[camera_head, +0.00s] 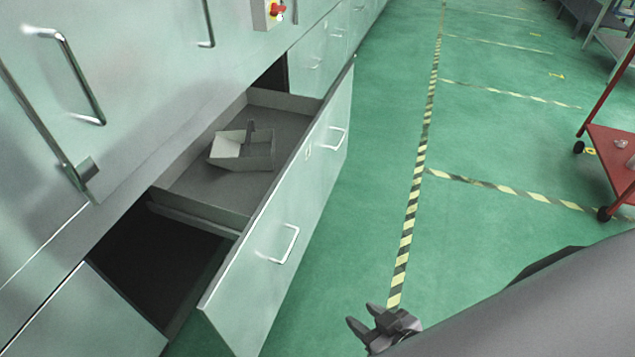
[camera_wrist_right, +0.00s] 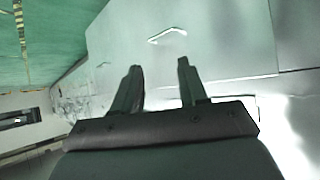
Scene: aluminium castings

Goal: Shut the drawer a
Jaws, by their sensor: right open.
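The drawer (camera_head: 262,262) is pulled out from the metal cabinet, with its interior showing. Its pale front panel carries two bar handles, a nearer one (camera_head: 285,245) and a farther one (camera_head: 336,136). My left gripper is not in view.
The cabinet (camera_head: 130,60) has more handles and a red and yellow switch (camera_head: 276,10). A dark opening (camera_head: 150,265) shows beneath the drawer. Green floor with striped tape (camera_head: 409,225) is clear to the right. A red cart (camera_head: 610,150) stands at the far right.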

